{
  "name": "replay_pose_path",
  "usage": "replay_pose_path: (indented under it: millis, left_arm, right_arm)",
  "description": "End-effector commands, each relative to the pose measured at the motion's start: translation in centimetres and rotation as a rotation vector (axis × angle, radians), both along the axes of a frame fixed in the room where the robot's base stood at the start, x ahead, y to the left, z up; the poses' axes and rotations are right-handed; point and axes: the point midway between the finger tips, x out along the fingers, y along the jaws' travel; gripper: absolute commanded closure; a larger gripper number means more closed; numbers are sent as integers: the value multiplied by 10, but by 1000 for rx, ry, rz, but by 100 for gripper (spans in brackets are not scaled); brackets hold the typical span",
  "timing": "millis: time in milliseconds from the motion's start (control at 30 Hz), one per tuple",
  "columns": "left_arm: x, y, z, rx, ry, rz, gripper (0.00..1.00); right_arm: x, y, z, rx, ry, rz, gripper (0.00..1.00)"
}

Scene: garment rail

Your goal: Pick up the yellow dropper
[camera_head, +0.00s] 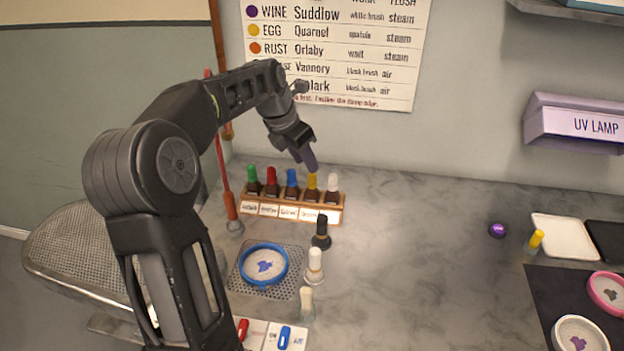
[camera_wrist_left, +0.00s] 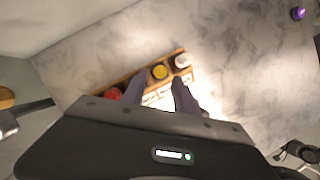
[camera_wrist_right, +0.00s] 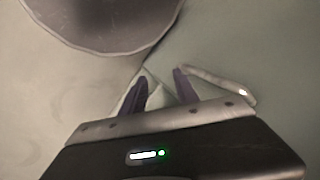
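The yellow dropper (camera_head: 312,184) stands upright in a wooden rack (camera_head: 266,210), between the blue and white droppers. Its round yellow cap (camera_wrist_left: 160,72) also shows in the left wrist view, just past the gap between my left fingertips. My left gripper (camera_head: 309,163) points down just above the yellow cap; in the left wrist view its two fingers (camera_wrist_left: 157,82) are apart with nothing held. Whether they touch the cap cannot be told. My right gripper (camera_wrist_right: 160,76) is open and empty, and it is out of the head view.
Green, red, blue (camera_head: 292,180) and white (camera_head: 333,185) droppers share the rack. A black-capped bottle (camera_head: 321,232) and white-capped bottle (camera_head: 315,265) stand in front. Another yellow-capped item (camera_head: 536,240) is at right, near a white tray (camera_head: 562,234).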

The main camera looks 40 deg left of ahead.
Motion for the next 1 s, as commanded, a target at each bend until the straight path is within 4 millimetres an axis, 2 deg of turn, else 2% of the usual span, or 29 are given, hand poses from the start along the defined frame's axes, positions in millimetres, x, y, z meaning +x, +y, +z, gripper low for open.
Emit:
replay_pose_path:
  millis: [133, 467, 567, 800, 1000]
  left_arm:
    - [5, -1, -12, -1, 1, 1, 65]
    - [6, -1, -15, 0, 0, 1, 65]
    - [8, -3, -23, -2, 1, 1, 65]
    - [19, -6, -55, -2, 2, 0, 65]
    - [23, -6, -61, 0, -1, 0, 65]
  right_arm:
    - [0, 0, 2, 0, 0, 0, 64]
    - [0, 0, 2, 0, 0, 0, 64]
    - [0, 0, 5, 0, 0, 0, 64]
    - [0, 0, 12, -1, 1, -1, 64]
    - [-1, 0, 12, -2, 3, 0, 64]
